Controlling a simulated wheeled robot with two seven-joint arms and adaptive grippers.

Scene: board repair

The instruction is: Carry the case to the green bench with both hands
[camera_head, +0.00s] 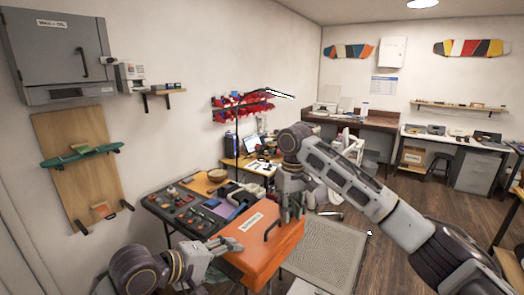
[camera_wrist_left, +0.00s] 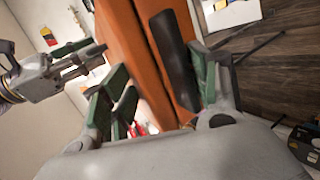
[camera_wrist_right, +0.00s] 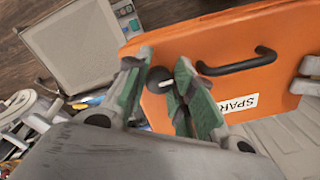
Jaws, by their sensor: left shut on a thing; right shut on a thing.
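The orange case (camera_head: 262,245) is at the lower middle of the head view, tilted, with a white label and a dark handle on its face. My left gripper (camera_head: 230,246) is at its left edge. In the left wrist view its green-padded fingers (camera_wrist_left: 165,88) are closed around a dark grip (camera_wrist_left: 178,55) on the case side. My right gripper (camera_head: 291,212) is at the far right edge of the case. In the right wrist view its fingers (camera_wrist_right: 158,85) close on a dark grip at the case's edge, partly hidden. I cannot pick out a green bench.
A dark table (camera_head: 158,207) with tools and small parts stands behind and left of the case. A grey mesh panel (camera_head: 322,255) lies to its right. Further back are a brown-topped counter (camera_head: 375,130) and a white worktable (camera_head: 455,140). Wooden floor is open to the right.

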